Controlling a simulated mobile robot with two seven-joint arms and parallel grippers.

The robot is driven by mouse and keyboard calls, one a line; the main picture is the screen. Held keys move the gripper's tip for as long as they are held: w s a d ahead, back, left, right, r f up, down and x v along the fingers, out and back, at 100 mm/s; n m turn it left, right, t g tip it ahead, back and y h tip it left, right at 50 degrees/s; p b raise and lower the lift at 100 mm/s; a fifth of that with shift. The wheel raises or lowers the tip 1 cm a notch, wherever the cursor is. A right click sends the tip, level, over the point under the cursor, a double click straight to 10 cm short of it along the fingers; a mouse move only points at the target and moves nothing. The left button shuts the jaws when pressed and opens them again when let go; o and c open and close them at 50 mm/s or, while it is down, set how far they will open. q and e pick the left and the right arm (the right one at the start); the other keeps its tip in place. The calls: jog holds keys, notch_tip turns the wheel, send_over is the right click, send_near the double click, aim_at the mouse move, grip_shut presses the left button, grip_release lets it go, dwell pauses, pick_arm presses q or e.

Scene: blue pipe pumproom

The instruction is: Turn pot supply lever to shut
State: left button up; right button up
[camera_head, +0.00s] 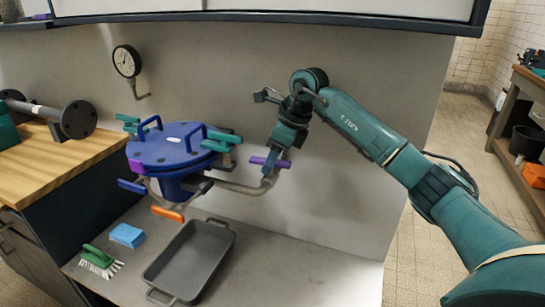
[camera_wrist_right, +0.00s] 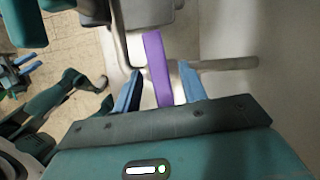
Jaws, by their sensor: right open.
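A purple lever (camera_head: 270,162) sits on the grey pipe (camera_head: 235,187) to the right of the round blue pot lid (camera_head: 172,146). In the right wrist view the lever (camera_wrist_right: 157,68) is a straight purple bar. My right gripper (camera_head: 274,167) has come down over this lever. In the wrist view its two blue fingers (camera_wrist_right: 159,88) stand apart, one on each side of the bar, with visible gaps. Other levers near the pot are orange (camera_head: 167,214) and dark blue (camera_head: 132,186). I see no label naming the supply lever. My left gripper is not in view.
A grey tray (camera_head: 222,224), a blue sponge (camera_head: 127,235) and a green brush (camera_head: 98,259) lie on the bench below. A pressure gauge (camera_head: 127,61) hangs on the back panel (camera_head: 220,70). The bench's right part is clear.

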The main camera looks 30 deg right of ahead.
aim_at(284, 163)
jog(key=shift+c, duration=0.2)
grip_shut()
jog(key=shift+m, duration=0.8)
jog(key=shift+o, duration=0.2)
grip_release()
jog(key=shift+t, duration=0.3)
jog(key=shift+r, duration=0.15)
jog(key=v, duration=0.7)
jog(key=shift+s+r, duration=0.1)
jog(key=shift+r, duration=0.1)
